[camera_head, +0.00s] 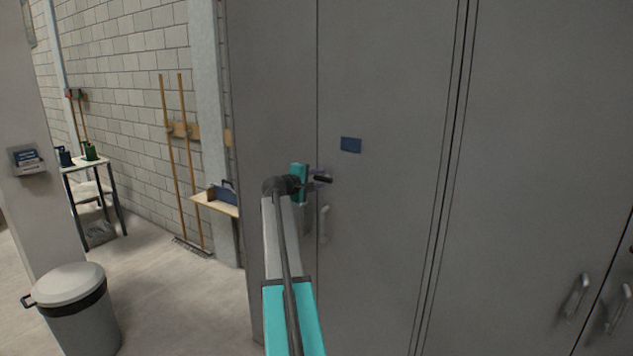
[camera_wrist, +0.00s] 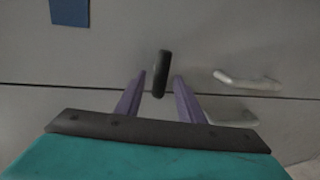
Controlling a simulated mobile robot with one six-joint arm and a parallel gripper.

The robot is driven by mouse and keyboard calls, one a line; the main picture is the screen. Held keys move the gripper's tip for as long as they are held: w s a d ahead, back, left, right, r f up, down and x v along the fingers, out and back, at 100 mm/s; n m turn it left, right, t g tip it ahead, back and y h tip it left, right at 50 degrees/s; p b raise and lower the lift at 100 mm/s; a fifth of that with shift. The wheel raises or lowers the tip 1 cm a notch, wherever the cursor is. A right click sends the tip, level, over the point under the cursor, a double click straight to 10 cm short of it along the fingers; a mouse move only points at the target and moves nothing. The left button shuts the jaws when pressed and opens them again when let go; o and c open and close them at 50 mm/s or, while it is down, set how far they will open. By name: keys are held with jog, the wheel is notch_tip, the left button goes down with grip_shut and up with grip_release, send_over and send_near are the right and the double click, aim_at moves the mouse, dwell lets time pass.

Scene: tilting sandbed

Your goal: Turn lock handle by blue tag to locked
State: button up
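The blue tag (camera_head: 351,145) is a small rectangle on the grey cabinet door, up and right of my gripper; it also shows at the top left of the wrist view (camera_wrist: 70,12). The black lock handle (camera_head: 322,179) sits on the door below and left of the tag. In the wrist view the handle (camera_wrist: 160,74) shows end-on between the tips of my purple fingers. My gripper (camera_wrist: 159,92) is open, with a gap on each side of the handle. In the head view my arm and gripper (camera_head: 312,181) partly cover the area around the handle.
A silver pull handle (camera_head: 325,224) is on the door just below my gripper, close to my right finger in the wrist view (camera_wrist: 246,80). Other grey doors stand to the right. A lidded bin (camera_head: 75,310) and a small shelf (camera_head: 215,204) are at left.

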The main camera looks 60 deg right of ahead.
jog(key=a+r+b, duration=0.2)
jog(key=a+b, duration=0.1)
jog(key=a, duration=1)
jog(key=shift+a+r, duration=0.2)
jog(key=shift+r, duration=0.2)
